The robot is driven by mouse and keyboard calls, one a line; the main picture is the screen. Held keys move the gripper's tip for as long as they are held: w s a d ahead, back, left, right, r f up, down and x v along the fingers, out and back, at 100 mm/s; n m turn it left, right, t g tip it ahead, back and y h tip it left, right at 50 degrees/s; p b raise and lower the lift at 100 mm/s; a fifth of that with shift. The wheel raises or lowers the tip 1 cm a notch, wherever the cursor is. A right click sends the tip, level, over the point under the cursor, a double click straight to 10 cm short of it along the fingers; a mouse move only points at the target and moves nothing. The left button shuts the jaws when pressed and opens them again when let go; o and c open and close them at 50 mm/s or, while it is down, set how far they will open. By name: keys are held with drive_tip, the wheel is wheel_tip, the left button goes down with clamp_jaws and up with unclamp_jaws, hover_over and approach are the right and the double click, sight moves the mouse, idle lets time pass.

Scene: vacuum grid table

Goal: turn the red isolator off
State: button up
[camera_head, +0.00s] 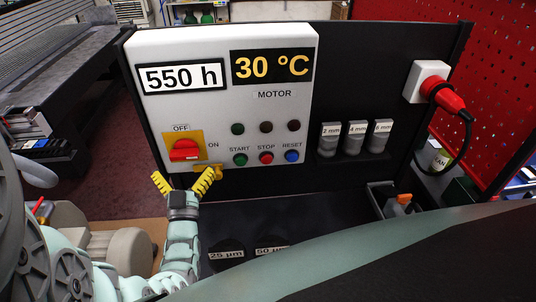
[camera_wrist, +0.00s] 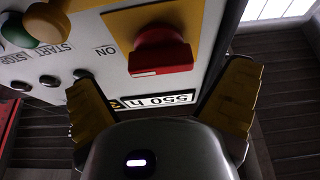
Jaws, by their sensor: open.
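The red isolator (camera_head: 185,151) is a red rotary knob on a yellow plate (camera_head: 198,137) at the lower left of the grey control panel. OFF is printed above it and ON to its right. Its handle looks roughly horizontal in the head view, towards ON. In the wrist view the red knob (camera_wrist: 160,48) stands out from its yellow plate at the upper middle. My gripper (camera_head: 184,181) is open and empty, with its yellow fingers just below the knob in the head view. In the wrist view my gripper (camera_wrist: 163,86) has its fingers spread either side of the knob, seemingly not touching it.
START (camera_head: 240,160), STOP (camera_head: 266,158) and RESET (camera_head: 292,156) buttons are to the right. A red plug (camera_head: 443,95) is at the far right. Dark table surface lies below the panel.

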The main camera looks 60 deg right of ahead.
sight(185, 156)
drive_tip(key=shift+x, duration=1.9)
drive_tip(key=c, duration=1)
